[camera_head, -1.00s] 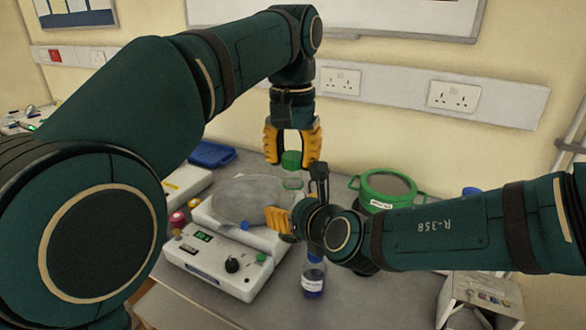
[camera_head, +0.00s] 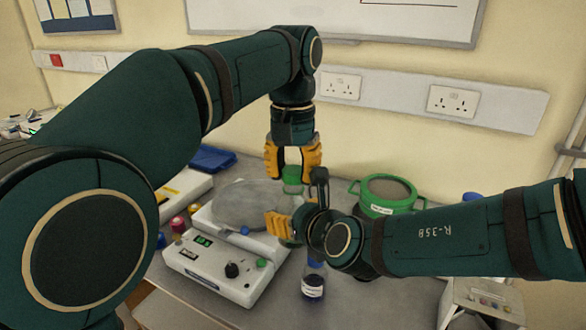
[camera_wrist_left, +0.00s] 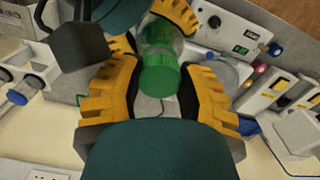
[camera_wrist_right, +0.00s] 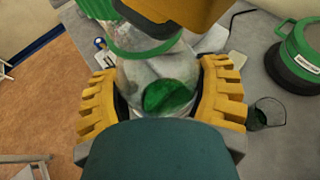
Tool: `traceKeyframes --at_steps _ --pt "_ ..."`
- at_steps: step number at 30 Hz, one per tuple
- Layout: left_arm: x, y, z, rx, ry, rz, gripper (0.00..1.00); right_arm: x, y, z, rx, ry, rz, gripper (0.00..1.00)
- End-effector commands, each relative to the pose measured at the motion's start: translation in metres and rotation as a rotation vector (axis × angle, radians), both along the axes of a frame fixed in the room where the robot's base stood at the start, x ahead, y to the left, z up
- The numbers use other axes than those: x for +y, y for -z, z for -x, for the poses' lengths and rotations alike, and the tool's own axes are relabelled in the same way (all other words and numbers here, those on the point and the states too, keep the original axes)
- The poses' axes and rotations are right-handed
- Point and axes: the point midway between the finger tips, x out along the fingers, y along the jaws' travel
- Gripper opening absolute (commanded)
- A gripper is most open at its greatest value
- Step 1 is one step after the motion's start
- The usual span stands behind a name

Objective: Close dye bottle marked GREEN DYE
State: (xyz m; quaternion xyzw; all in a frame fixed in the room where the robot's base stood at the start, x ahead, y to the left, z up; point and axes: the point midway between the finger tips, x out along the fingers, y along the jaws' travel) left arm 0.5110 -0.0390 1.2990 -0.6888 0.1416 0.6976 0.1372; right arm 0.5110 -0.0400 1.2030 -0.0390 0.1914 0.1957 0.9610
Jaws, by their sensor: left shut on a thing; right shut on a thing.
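The dye bottle is clear glass, with a green patch showing low on it in the right wrist view (camera_wrist_right: 168,97). Its marking is not readable. My right gripper (camera_head: 296,215) is shut around the bottle's body. A green cap (camera_head: 292,173) is between the fingers of my left gripper (camera_head: 293,165), directly above the bottle. In the left wrist view the cap (camera_wrist_left: 158,75) lines up with the bottle neck (camera_wrist_left: 160,38). I cannot tell whether it is seated. A green ring (camera_wrist_right: 145,45) circles the bottle's upper part in the right wrist view.
A white device (camera_head: 215,270) with a knob and display stands left of the grippers, a round grey plate (camera_head: 245,203) behind its panel. A blue-capped bottle (camera_head: 313,283) stands in front. A green-rimmed pot (camera_head: 387,208) is behind my right arm. A blue tray (camera_head: 212,158) lies at back left.

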Motion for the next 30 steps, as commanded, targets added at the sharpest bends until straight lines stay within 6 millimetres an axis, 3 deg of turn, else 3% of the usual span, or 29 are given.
traceKeyframes --at_steps 23,24,26,30 --pt "0.000 0.011 0.000 0.001 0.000 0.000 0.29 0.000 -0.001 0.000 -0.002 0.000 -0.001 0.23" --pt "0.000 0.011 0.000 0.001 0.000 0.000 0.51 0.000 -0.001 0.000 -0.002 0.000 -0.001 0.00" --pt "0.000 0.011 0.000 0.001 0.000 0.000 0.67 0.000 -0.001 0.000 -0.002 0.000 -0.001 0.00" --pt "0.000 0.011 0.000 0.001 0.000 0.000 0.67 0.000 -0.001 0.000 -0.002 0.000 -0.001 0.00"
